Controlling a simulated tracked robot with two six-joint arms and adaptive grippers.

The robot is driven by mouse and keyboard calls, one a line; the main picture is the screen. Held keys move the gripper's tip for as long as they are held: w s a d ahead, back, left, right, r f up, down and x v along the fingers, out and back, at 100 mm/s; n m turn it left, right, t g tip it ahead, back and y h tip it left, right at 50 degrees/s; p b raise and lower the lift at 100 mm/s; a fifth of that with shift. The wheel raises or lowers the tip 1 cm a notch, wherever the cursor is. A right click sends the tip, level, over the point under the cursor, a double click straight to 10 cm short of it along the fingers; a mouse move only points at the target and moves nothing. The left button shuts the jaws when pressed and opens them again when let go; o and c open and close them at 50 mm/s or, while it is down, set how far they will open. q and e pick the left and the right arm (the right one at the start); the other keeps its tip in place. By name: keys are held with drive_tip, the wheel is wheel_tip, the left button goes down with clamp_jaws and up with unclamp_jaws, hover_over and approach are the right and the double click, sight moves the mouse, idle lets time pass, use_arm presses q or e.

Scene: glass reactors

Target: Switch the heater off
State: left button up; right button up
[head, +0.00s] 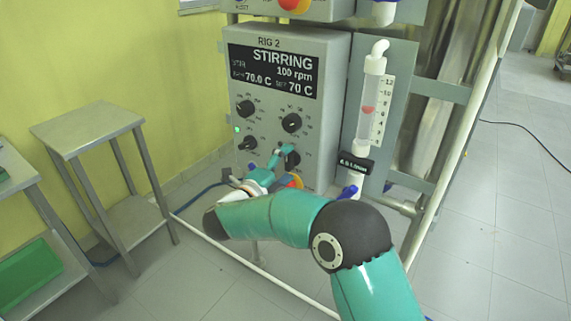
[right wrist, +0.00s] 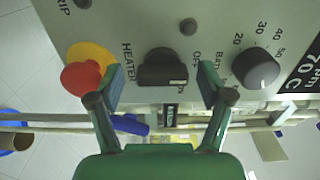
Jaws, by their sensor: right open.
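The heater switch, a black knob (right wrist: 163,70) labelled HEATER with OFF and ON marks, is on the grey control panel (right wrist: 215,30). A small pale mark on the knob lies at its ON side. My right gripper (right wrist: 161,88) is open, its green fingertips on either side of the knob with gaps; touching cannot be told. In the head view my right gripper (head: 280,160) is at the lower part of the control box (head: 328,60), partly hiding the lower right knob (head: 293,159). The display reads STIRRING, 100 rpm, 70 C. My left gripper is not in view.
A red emergency stop (right wrist: 80,76) on a yellow base sits close beside one finger. The bath dial (right wrist: 255,68) is beside the other. A glass tube (head: 370,105) with a scale stands right of the box. A metal side table (head: 88,128) is at the left.

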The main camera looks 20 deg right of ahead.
drive_tip(key=v, duration=1.1)
